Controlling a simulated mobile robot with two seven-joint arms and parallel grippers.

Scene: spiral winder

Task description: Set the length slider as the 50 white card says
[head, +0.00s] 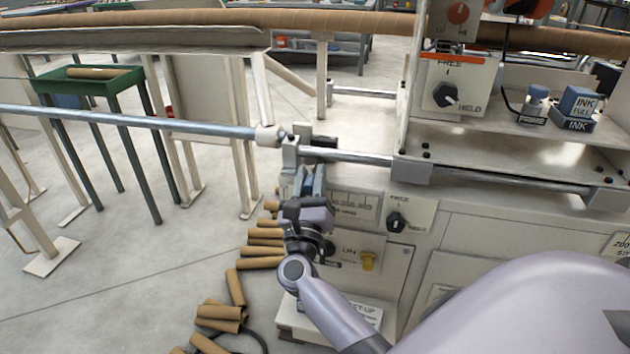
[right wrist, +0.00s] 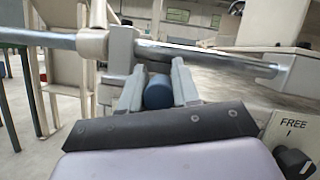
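The length slider (head: 289,151) is a pale block on the steel rail (head: 350,156), left of the machine's front; it also shows in the right wrist view (right wrist: 118,52). A blue round handle (right wrist: 158,93) is below it. My right gripper (head: 312,180) is at this handle, with one finger on each side and no clear gap in the right wrist view (right wrist: 158,88). A scale plate (head: 353,207) with small numbers is just right of the gripper. A white card headed SET-UP (head: 362,311) is lower down, partly hidden by my arm; its figures are unreadable. My left gripper is out of view.
A FREE/HELD knob (head: 396,222) is right of the scale, and a larger one (head: 445,95) is higher up. Cardboard tubes (head: 222,313) lie on the floor at lower left. A long steel bar (head: 130,120) runs left from the slider.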

